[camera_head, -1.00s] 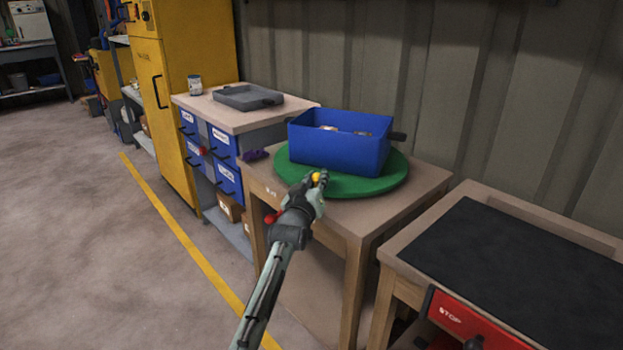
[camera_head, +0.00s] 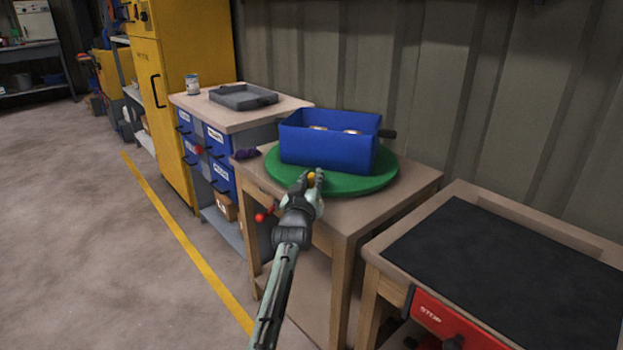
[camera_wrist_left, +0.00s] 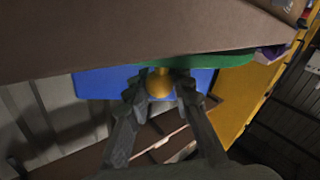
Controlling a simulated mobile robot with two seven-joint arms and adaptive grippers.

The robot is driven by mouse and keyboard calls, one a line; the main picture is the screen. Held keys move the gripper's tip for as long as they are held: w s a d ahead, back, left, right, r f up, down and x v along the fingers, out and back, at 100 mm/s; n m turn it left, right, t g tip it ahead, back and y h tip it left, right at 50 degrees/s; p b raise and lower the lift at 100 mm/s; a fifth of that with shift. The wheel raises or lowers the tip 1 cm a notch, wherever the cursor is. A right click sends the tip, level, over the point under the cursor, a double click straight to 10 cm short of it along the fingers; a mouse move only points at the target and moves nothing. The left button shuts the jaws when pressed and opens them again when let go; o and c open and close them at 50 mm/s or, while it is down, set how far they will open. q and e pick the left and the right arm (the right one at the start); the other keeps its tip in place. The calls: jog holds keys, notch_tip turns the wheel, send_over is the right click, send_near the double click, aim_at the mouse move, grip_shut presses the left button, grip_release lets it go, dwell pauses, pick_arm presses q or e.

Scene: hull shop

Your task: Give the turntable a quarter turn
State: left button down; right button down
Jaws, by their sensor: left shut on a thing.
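The green turntable (camera_head: 375,184) lies on a wooden table (camera_head: 405,190), with a blue bin (camera_head: 325,150) on it. A small yellow knob (camera_head: 311,178) sits at the turntable's near edge. My left gripper (camera_head: 314,182) is shut on this knob, its arm reaching up from the bottom of the head view. In the left wrist view the knob (camera_wrist_left: 159,86) is between the two fingers, with the green rim (camera_wrist_left: 225,61) and the blue bin (camera_wrist_left: 95,83) behind it. Round items in the bin show only in part. My right gripper is not in view.
A bench with a grey tray (camera_head: 243,97) and a can (camera_head: 192,84) stands left, beside a yellow cabinet (camera_head: 185,60). A dark-topped table (camera_head: 500,270) with a red STOP panel (camera_head: 460,325) stands close on the right. A ribbed wall is behind.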

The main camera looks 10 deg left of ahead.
pick_arm(q)
jog(key=c, duration=1.3)
grip_release()
notch_tip(320, 180, up, 10)
jog(key=shift+r, duration=0.1)
